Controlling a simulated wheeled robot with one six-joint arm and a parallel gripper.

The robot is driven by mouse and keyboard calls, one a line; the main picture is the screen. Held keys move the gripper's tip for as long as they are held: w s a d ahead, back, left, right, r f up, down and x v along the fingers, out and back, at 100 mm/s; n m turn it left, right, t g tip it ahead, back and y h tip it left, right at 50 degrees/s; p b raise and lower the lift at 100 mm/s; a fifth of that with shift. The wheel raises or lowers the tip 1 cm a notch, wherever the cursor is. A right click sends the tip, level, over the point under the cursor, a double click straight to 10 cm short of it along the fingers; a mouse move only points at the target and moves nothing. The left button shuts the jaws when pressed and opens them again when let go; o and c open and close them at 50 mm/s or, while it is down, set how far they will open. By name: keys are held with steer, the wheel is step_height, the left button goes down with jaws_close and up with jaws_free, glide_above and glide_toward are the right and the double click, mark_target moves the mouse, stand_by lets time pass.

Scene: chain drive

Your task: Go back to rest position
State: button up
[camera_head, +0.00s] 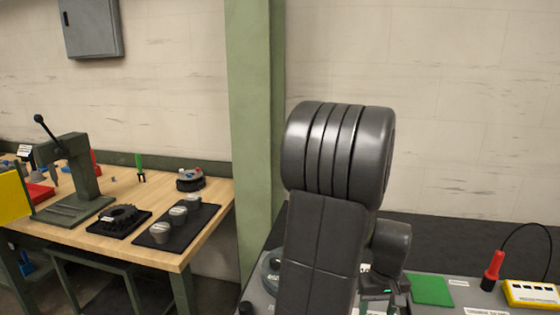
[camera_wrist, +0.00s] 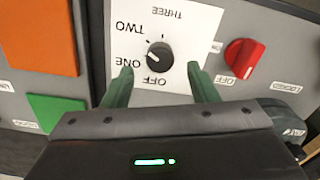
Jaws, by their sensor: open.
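My gripper (camera_wrist: 160,92) is open and empty in the wrist view, its two green fingers spread apart. A black rotary knob (camera_wrist: 160,56) on a white plate marked OFF, ONE, TWO and THREE shows between and beyond the fingers. Its white line points toward ONE. I cannot tell from this view how far the fingertips are from the panel. In the head view my dark arm fills the middle and hides most of the panel; my gripper's fingers are not clearly visible there.
A red knob (camera_wrist: 240,57), an orange square (camera_wrist: 41,33) and a green square (camera_wrist: 57,110) are on the grey panel. In the head view a red probe (camera_head: 492,270) and a yellow box (camera_head: 532,294) lie right. A wooden workbench (camera_head: 215,205) stands left beyond a green post (camera_head: 255,130).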

steer(key=shift+f, duration=1.95)
